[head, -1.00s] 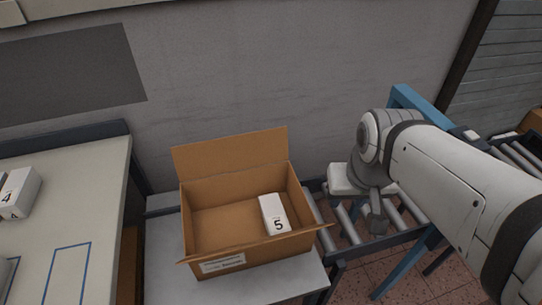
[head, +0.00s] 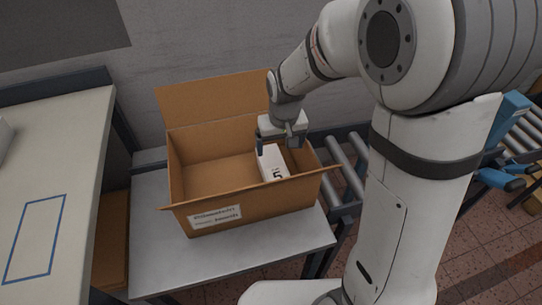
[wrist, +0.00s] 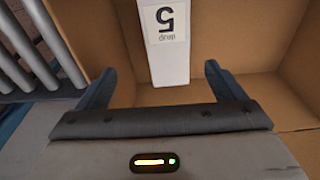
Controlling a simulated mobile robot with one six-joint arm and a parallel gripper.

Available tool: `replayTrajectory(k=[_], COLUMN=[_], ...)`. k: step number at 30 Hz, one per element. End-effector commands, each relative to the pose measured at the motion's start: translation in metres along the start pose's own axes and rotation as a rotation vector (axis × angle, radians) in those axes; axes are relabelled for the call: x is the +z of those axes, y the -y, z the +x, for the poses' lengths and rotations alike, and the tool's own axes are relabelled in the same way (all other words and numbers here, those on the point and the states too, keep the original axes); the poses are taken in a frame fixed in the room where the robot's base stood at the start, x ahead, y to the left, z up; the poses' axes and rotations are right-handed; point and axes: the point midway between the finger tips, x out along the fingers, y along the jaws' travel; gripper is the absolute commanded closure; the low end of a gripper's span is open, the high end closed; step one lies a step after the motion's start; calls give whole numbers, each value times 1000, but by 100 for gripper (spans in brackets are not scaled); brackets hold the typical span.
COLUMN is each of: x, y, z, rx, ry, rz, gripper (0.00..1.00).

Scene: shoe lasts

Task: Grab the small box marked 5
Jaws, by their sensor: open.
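The small white box marked 5 (head: 273,164) stands inside an open cardboard box (head: 228,214), towards its right side. In the wrist view the white box (wrist: 165,45) shows its label, upside down, with the 5 and a small word under it. My gripper (head: 275,145) is over the cardboard box, right at the white box's far end and partly hiding it. In the wrist view my gripper (wrist: 160,85) is open, one finger to each side of the white box's near end. I cannot tell whether the fingers touch it.
The cardboard box's flaps stand open, and its walls rise around the white box. It sits on a grey table (head: 160,262). A roller conveyor (head: 345,165) is close on the right. A pale worktop (head: 45,190) with a blue outline is on the left.

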Motion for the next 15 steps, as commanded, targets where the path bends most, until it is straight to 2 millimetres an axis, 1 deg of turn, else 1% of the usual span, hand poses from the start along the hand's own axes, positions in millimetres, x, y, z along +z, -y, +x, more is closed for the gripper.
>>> replayTrajectory(k=[1,3,8,15], x=[-4,-8,-12,-10], y=[6,12,17,16], z=[19,31,48,74], rx=[-1,-2,-3,-3], ry=[8,12,17,17], rz=[-12,-22,-31,-31], gripper=[11,11,11,11])
